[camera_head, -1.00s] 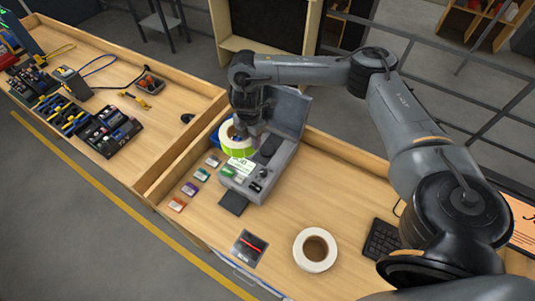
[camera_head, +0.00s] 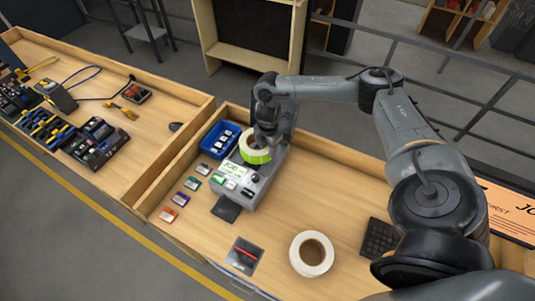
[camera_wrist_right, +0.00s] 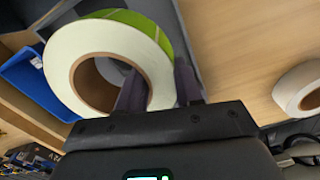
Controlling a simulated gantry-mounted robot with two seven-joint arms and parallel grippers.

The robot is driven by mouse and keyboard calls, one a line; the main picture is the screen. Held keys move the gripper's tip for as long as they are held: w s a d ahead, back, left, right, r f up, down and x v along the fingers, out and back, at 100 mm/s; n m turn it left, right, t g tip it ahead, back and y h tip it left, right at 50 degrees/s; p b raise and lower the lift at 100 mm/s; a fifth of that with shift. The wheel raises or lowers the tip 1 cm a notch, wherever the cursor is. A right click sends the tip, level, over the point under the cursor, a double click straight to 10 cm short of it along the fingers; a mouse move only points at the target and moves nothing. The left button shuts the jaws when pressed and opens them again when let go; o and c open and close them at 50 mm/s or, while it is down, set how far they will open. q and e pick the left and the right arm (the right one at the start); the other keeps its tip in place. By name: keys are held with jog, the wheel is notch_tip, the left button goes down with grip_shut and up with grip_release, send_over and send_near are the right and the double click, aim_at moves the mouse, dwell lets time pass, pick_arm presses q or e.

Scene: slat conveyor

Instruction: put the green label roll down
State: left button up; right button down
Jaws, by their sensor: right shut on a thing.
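The green label roll (camera_head: 257,150), a white roll with a bright green outer band and a brown core, is held in my right gripper (camera_head: 266,140) over the grey case (camera_head: 262,188). In the right wrist view the roll (camera_wrist_right: 64,62) sits on its side to the camera, with the dark fingers of the gripper (camera_wrist_right: 160,88) closed on its wall. Whether its underside touches the case is hidden. My left gripper is not in view.
A blue bin (camera_head: 210,142) stands left of the case. Several coloured cards lie in front of it, near a dark pad (camera_head: 226,209).

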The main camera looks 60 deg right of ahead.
jog(key=shift+f, duration=2)
jog(key=c, duration=0.8)
grip_release()
jog(key=shift+o, duration=0.2)
